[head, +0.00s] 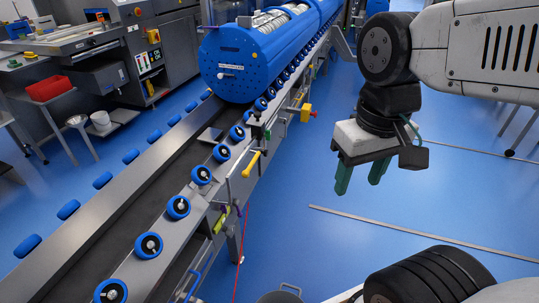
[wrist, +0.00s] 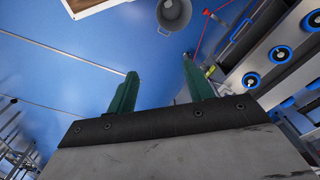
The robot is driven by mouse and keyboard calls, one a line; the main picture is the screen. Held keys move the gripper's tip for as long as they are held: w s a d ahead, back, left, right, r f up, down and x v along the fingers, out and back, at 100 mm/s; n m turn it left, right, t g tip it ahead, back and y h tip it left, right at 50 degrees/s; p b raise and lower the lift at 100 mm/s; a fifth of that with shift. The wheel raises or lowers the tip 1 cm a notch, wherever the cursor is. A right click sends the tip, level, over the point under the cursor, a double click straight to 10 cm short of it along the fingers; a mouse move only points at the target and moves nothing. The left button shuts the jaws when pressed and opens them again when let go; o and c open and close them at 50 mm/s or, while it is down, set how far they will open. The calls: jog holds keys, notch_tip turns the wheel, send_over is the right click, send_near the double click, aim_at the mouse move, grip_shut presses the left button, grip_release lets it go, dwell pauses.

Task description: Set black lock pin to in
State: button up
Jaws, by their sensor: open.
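My gripper (head: 359,178) hangs from the arm at the right of the head view, over open blue floor. Its two green fingers point down, apart, with nothing between them. The fingers also show in the wrist view (wrist: 159,70), open and empty. A small dark fitting (head: 256,115) stands on the near side rail of the conveyor, left of my gripper and well apart from it. It may be the black lock pin, but it is too small to tell, and whether it is in or out cannot be seen.
A blue drum (head: 232,62) sits on the conveyor (head: 112,232), which has blue rollers along both sides. A yellow handle (head: 251,165) and a yellow box with a red button (head: 306,113) stick out from the near side. A grey bucket (wrist: 174,14) stands on the floor.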

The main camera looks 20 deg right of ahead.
jog(key=w+f+m+g+y, duration=0.2)
jog(key=w+f, duration=0.2)
jog(key=w, duration=0.3)
jog(key=w+f+m+g+y, duration=0.2)
jog(key=w+f, duration=0.2)
jog(key=w, duration=0.4)
jog(key=m+t+y, duration=1)
jog(key=m+t, duration=0.5)
jog(key=m, duration=0.7)
send_near(264, 153)
jog(key=w+x, duration=0.1)
jog(key=x, duration=0.6)
jog(key=shift+d+f, duration=0.35)
jog(key=shift+d, duration=0.05)
